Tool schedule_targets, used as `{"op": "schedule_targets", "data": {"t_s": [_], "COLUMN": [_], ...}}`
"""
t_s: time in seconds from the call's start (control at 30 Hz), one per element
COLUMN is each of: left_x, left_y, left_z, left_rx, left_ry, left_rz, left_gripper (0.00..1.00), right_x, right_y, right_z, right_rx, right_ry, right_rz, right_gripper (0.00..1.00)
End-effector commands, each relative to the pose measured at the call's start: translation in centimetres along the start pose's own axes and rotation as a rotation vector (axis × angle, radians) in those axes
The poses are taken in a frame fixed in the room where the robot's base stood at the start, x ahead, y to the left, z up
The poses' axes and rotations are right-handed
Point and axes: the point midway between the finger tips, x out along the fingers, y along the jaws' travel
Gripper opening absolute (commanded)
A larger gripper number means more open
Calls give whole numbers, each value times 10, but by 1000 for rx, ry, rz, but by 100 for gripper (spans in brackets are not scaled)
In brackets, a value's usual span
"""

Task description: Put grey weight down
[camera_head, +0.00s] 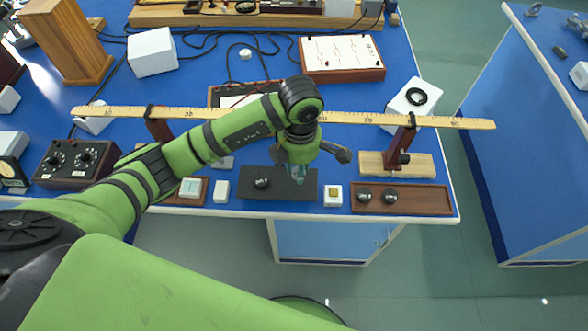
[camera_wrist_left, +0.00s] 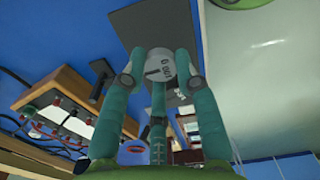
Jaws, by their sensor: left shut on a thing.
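My left gripper (camera_head: 298,175) is over the right part of a black mat (camera_head: 280,193) at the front edge of the blue bench. In the left wrist view its teal fingers (camera_wrist_left: 160,78) are closed around a round grey weight (camera_wrist_left: 161,62) with printed markings on its face. The dark mat (camera_wrist_left: 143,22) shows behind the weight; I cannot tell whether they touch. In the head view the gripper hides the held weight. A dark, shiny round weight (camera_head: 261,183) stands on the mat, left of the gripper. My right gripper is not in view.
A brown tray (camera_head: 425,203) with two shiny weights is at the right. A white block (camera_head: 333,195) with a gold square stands between mat and tray. A long wooden ruler (camera_head: 448,122) on stands spans behind. A small white block (camera_head: 221,192) is left of the mat.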

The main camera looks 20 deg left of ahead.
Motion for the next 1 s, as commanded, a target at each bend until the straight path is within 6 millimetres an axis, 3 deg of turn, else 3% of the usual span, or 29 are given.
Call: {"op": "schedule_targets", "data": {"t_s": [0.17,0.4,0.83,0.87,0.9,1.0], "left_x": [9,41,50,49,48,48], "left_y": [2,2,3,3,2,2], "left_z": [-8,-8,-8,-8,-8,-8], "left_rx": [0,0,2,1,1,1], "left_ry": [0,-1,-2,-2,-1,-1], "left_rz": [-3,-3,1,1,0,0], "left_gripper": [0,0,0,43,55,55], "right_x": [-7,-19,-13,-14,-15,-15], "right_y": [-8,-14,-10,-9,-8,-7], "right_z": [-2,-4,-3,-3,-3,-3], "right_rx": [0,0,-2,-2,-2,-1], "right_ry": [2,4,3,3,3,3], "right_rz": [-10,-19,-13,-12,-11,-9], "right_gripper": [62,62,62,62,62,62]}}
